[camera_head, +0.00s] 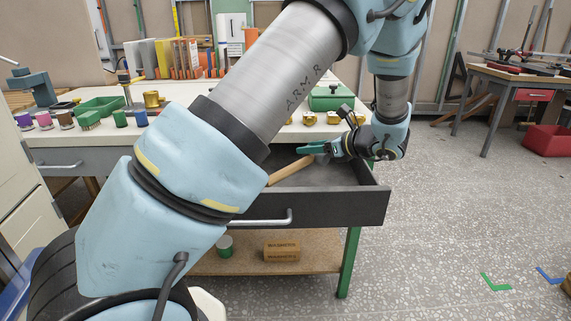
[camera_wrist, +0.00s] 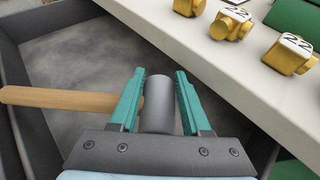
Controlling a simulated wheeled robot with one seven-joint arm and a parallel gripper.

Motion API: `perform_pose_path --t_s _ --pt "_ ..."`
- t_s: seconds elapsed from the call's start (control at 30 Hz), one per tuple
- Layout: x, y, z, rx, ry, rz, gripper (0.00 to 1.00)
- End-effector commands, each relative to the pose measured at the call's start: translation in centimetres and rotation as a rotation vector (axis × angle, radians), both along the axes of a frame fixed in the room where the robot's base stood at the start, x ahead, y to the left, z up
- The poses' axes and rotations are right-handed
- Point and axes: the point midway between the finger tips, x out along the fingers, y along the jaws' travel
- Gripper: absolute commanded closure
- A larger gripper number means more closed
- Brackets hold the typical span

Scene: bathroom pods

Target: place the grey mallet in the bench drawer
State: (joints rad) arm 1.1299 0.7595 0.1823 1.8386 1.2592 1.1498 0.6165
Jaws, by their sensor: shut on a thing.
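The mallet has a grey cylindrical head (camera_wrist: 158,104) and a pale wooden handle (camera_wrist: 58,98); the handle also shows in the head view (camera_head: 290,170). My gripper (camera_wrist: 158,82) has its green fingers shut on the mallet head, one on each side. In the head view my gripper (camera_head: 312,148) is over the open drawer, near its right back part. The bench drawer (camera_head: 345,207) is pulled out, dark grey inside, and its floor shows in the wrist view (camera_wrist: 75,60). The mallet lies across the drawer's opening; I cannot tell whether it touches the floor. My arm hides the drawer's left part.
The white benchtop edge (camera_wrist: 205,65) runs close beside my gripper. Brass blocks (camera_wrist: 231,23) stand on it, with a green box (camera_head: 331,97) behind. Coloured pots and a green bin (camera_head: 100,106) stand at left.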

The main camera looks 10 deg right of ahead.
Motion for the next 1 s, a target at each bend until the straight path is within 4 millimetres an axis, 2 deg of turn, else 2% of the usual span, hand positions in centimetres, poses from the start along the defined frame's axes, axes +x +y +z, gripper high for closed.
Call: perform_pose_path --t_s 0.1,0.27,0.4,0.67,0.9,1.0 --pt "0.0 0.0 -2.9 0.004 0.001 -0.001 1.0" --pt "0.0 0.1 -6.4 0.004 0.001 -0.001 1.0" --pt "2.2 1.5 -5.9 -0.001 -0.003 0.003 1.0" --pt "3.8 2.6 -5.9 -0.001 -0.002 0.001 1.0" --pt "6.8 4.7 -5.9 -0.001 -0.002 0.004 1.0" --pt "6.7 4.5 -7.1 0.001 0.001 0.0 1.0"
